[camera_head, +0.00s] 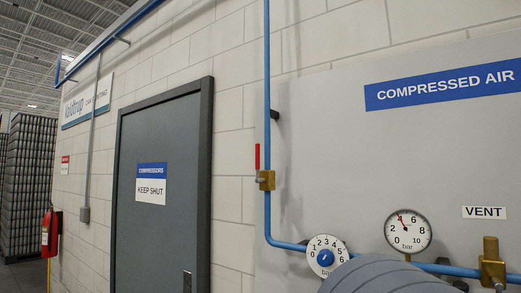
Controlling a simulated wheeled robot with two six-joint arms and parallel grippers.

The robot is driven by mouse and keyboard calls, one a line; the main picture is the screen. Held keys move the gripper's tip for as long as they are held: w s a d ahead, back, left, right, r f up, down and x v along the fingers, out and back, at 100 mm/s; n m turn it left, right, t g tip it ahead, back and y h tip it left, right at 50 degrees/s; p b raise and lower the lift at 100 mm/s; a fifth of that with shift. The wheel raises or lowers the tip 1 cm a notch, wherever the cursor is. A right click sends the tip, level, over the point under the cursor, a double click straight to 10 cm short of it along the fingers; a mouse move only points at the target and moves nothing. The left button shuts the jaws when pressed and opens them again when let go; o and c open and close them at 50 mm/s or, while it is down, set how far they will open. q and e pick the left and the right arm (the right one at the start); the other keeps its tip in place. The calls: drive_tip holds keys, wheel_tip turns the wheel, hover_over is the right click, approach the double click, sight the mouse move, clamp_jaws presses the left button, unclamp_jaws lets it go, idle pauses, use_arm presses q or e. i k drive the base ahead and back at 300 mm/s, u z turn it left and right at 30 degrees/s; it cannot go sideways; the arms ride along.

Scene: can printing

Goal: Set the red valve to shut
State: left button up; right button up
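The red valve has an upright red lever handle (257,156) and a brass body (267,181). It sits on the vertical blue pipe (267,90) on the wall, right of the door. The lever points up, in line with the pipe. Neither gripper is in view. A rounded grey shape, probably a link of my own arm, rises at the bottom edge right of centre and covers part of the lower pipe. Nothing touches the red valve.
A regulator dial (326,257) and a pressure gauge (408,231), its needle near 4, are on the lower pipe. A brass vent valve (491,262) is at far right. A grey door (165,195) and a fire extinguisher (49,232) stand left.

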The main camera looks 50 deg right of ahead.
sight(258, 180)
drive_tip(key=z, duration=0.5)
drive_tip(key=i, duration=0.75)
drive_tip(key=z, duration=0.75)
